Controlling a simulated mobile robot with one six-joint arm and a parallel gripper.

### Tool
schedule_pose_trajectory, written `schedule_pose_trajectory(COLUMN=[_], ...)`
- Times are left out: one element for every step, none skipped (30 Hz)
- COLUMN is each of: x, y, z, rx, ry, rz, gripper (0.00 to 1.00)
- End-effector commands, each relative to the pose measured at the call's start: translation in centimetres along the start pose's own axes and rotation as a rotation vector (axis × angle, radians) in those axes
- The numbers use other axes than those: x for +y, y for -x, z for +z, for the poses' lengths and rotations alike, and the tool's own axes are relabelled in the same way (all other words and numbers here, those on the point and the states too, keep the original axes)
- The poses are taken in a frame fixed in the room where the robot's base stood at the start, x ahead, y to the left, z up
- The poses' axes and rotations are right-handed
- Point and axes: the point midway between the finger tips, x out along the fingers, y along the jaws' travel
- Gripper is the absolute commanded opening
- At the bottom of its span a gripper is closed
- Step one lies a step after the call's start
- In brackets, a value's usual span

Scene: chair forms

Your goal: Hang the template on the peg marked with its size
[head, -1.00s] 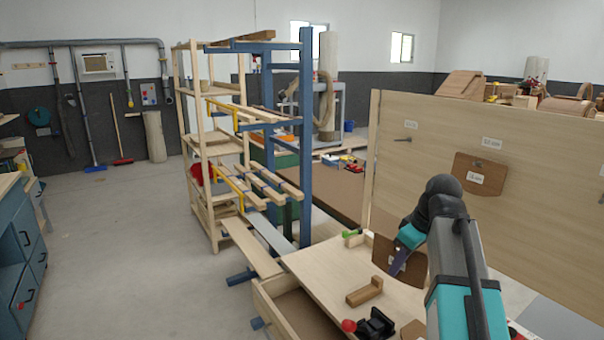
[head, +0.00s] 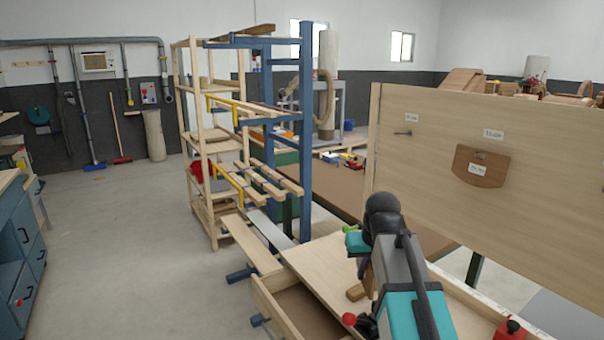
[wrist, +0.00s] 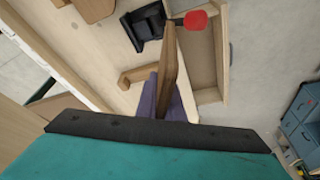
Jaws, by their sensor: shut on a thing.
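My gripper (wrist: 164,98) is shut on a brown wooden template (wrist: 169,62), seen nearly edge-on between the purple fingers in the wrist view. In the head view my arm hides most of the held template, and its size mark cannot be read. The upright pale wooden board (head: 560,190) stands to the right of my gripper. A bare peg (head: 403,133) sticks out at the board's left, under a white label (head: 411,118). Another template (head: 481,163) with a white label hangs under a second label (head: 493,134). The label texts are too small to read surely. The held template is apart from the board.
The bench below holds a wooden block (wrist: 136,77), a black device (wrist: 145,27) and a red knob (wrist: 196,20). Another brown piece (wrist: 95,8) lies at the wrist view's top. A red container (head: 510,330) stands at lower right. A shelf rack (head: 305,150) stands left of the board.

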Motion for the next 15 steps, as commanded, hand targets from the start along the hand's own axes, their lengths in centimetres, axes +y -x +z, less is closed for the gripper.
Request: schedule_pose_trajectory(x=[-0.03,-0.02,-0.01,0.00,0.01,0.01,0.01,0.01,0.01,0.01,0.01,0.00,0.00,0.00,0.00], y=[0.02,0.02,0.02,0.02,0.02,0.03,0.03,0.03,0.03,0.03,0.03,0.03,0.03,0.03,0.04], z=[-0.19,-0.21,-0.22,-0.20,-0.20,-0.19,-0.18,-0.18,-0.18,-0.18,-0.18,-0.18,-0.18,-0.18,-0.16], rx=[0.001,0.001,0.001,0.001,0.001,0.001,0.001,0.001,0.000,0.001,0.000,0.000,0.000,0.000,0.000], ry=[-0.018,-0.028,-0.039,-0.045,-0.049,-0.054,-0.056,-0.057,-0.057,-0.057,-0.057,-0.056,-0.056,-0.056,-0.055], rz=[0.006,0.009,0.013,0.015,0.017,0.018,0.019,0.019,0.019,0.019,0.019,0.019,0.019,0.019,0.019], gripper=[0.00,0.00,0.00,0.00,0.00,0.00,0.00,0.00,0.00,0.00,0.00,0.00,0.00,0.00,0.00])
